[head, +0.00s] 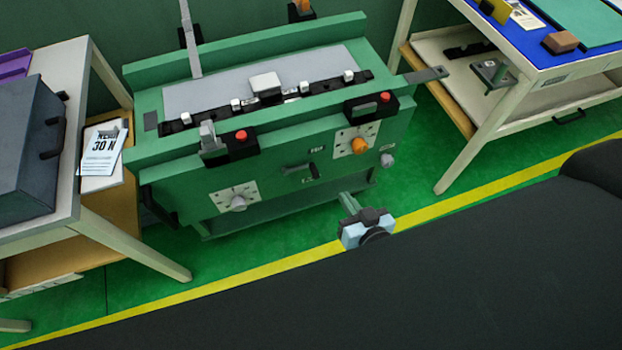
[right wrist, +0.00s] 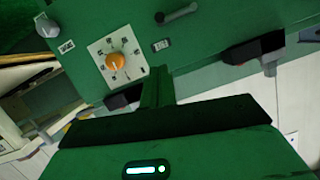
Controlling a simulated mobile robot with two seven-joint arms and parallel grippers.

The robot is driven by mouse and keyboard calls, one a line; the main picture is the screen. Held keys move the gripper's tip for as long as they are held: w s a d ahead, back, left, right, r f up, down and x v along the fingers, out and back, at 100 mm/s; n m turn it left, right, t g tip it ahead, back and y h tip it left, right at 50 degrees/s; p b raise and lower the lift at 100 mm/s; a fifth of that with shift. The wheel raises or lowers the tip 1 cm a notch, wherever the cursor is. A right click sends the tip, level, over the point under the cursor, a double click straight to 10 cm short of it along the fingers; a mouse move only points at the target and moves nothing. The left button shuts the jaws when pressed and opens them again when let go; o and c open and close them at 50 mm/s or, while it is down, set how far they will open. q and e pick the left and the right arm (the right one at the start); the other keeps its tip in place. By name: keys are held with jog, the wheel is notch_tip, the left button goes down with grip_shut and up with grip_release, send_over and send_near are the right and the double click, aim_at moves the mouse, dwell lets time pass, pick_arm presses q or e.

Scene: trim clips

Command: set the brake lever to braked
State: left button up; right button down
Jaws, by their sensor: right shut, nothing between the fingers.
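The small dark lever on the front of the green machine, between two small labels, looks like the brake lever (head: 313,170). It points to the right and slightly up in the head view; the label text is too small to read. It also shows at the top of the right wrist view as a dark lever (right wrist: 177,14). My right gripper (head: 347,199) is shut and empty, in front of the machine, below and to the right of the lever and apart from it. Its narrow fingers show in the right wrist view (right wrist: 158,86). My left gripper is out of view.
An orange knob (head: 359,146) on a dial plate sits right of the lever, a grey knob (head: 238,204) lower left. Red-button boxes (head: 241,135) sit on the machine's front edge. A table (head: 68,208) stands left, a blue-topped bench (head: 590,60) right. Green floor lies in front.

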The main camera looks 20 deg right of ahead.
jog(key=shift+w+a+r+t+b, duration=0.15)
jog(key=shift+w+a+r+t, duration=0.1)
jog(key=shift+w, duration=0.35)
jog(key=shift+w+a+r+t+b, duration=0.15)
jog(key=shift+w+a, duration=0.05)
jog(key=shift+w, duration=0.4)
jog(key=w+f, duration=0.2)
jog(key=w, duration=0.1)
jog(key=w+a+f+b, duration=0.1)
jog(key=w+f, duration=0.1)
jog(key=w, duration=0.1)
jog(key=w+f+b, duration=0.1)
jog(key=w+f, duration=0.1)
jog(key=w, duration=0.1)
jog(key=shift+w+a+f, duration=0.2)
jog(key=shift+w+a, duration=0.1)
jog(key=shift+w, duration=0.05)
